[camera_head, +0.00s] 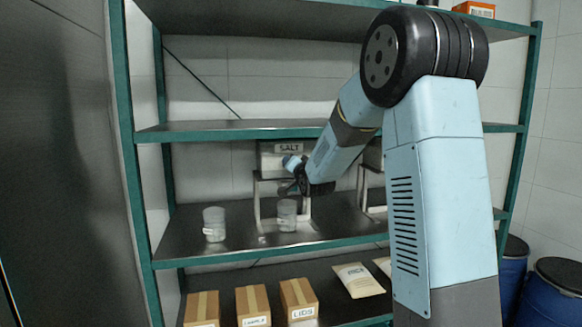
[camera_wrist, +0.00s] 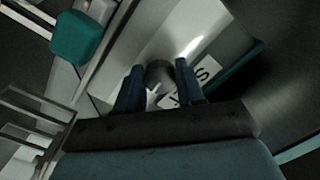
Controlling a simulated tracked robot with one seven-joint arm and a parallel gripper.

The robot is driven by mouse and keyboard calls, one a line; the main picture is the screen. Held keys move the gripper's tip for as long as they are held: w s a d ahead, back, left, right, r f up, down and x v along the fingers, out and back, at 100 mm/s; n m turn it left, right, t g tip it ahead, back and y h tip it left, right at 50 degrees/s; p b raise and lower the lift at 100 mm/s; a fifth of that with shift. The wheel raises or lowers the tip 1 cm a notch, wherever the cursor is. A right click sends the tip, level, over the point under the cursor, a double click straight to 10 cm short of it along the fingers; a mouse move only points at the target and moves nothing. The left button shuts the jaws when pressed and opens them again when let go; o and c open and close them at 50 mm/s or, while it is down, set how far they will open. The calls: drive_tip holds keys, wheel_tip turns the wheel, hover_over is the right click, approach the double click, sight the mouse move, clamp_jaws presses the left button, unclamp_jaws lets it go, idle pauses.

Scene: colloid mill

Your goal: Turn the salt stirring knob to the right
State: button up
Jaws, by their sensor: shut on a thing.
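The salt dispenser (camera_head: 268,160) is a grey box labelled SALT, raised on a stand on the middle shelf. In the wrist view its pale face and part of the label (camera_wrist: 205,75) show at a slant. The dark, rounded salt stirring knob (camera_wrist: 158,73) sits between the two fingers of my gripper (camera_wrist: 158,80), which is shut on it. A white mark shows near the knob, between the fingers. In the head view my gripper (camera_head: 289,175) is at the dispenser's front, and the knob is hidden behind my wrist.
A clear jar (camera_head: 287,215) stands below the dispenser and another jar (camera_head: 214,224) stands to its left. A second dispenser (camera_head: 373,155) is partly hidden behind my arm. The lower shelf holds cardboard boxes (camera_head: 252,305) and a packet (camera_head: 358,281). Green shelf posts (camera_head: 125,130) frame the unit.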

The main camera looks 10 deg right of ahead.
drive_tip(key=shift+d+f+m, duration=0.1)
drive_tip(key=shift+m, duration=0.5)
drive_tip(key=o, duration=1)
drive_tip(key=shift+o, duration=0.2)
drive_tip(key=s, duration=1.3)
drive_tip(key=shift+s+d, duration=0.3)
drive_tip(key=shift+d, duration=0.15)
drive_tip(key=s+f+n+g, duration=0.1)
drive_tip(key=s+g, duration=0.3)
drive_tip(key=s, duration=0.7)
drive_tip(key=s+a+f+n+g, duration=0.1)
drive_tip(key=s+n+g, duration=0.3)
drive_tip(key=s, duration=0.8)
drive_tip(key=s+f+n+g+h, duration=0.1)
drive_tip(key=s+f+n+g, duration=0.1)
drive_tip(key=s, duration=1)
drive_tip(key=shift+s+a+n+g, duration=0.2)
drive_tip(key=shift+n+g, duration=0.5)
drive_tip(key=shift+g, duration=0.5)
